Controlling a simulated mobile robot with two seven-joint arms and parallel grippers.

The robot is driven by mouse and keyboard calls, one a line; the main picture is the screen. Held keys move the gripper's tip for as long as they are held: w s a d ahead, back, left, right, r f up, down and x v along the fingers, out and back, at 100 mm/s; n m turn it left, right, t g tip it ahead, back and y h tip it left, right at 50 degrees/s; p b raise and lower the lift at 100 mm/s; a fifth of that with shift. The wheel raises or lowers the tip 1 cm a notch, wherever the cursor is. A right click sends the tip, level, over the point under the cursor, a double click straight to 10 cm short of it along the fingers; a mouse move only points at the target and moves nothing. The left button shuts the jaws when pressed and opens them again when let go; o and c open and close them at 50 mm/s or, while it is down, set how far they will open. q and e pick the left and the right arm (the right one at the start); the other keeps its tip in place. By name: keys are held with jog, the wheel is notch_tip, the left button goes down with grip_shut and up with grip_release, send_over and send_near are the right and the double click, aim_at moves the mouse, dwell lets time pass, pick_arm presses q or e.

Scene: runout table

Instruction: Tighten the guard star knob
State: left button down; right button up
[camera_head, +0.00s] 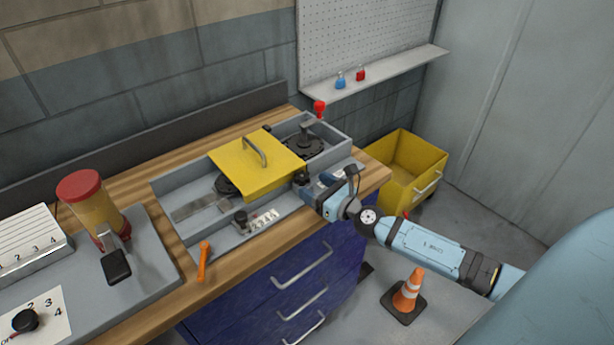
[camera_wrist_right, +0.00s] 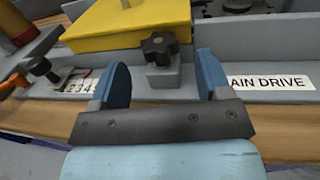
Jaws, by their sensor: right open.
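The black star knob (camera_wrist_right: 159,47) sits on a small grey block at the front edge of the machine bed, beside the yellow guard (camera_wrist_right: 110,25). In the head view the star knob (camera_head: 301,178) shows small, next to my right gripper (camera_head: 314,187). The yellow guard (camera_head: 240,170) with its grey handle lies over the bed. In the right wrist view, my right gripper (camera_wrist_right: 162,75) is open, its blue fingers apart on either side of the knob's block and nothing held. The knob stands just beyond the fingertips. My left gripper is not in view.
Another black knob (camera_head: 241,217) stands by a number scale. A red-capped bottle (camera_head: 90,205) is at left. A yellow bin (camera_head: 417,160) and a traffic cone (camera_head: 408,292) stand on the floor.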

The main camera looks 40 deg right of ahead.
aim_at(308, 182)
jog(key=shift+x, duration=1.2)
jog(key=shift+w+a, duration=0.15)
jog(key=shift+w, duration=0.3)
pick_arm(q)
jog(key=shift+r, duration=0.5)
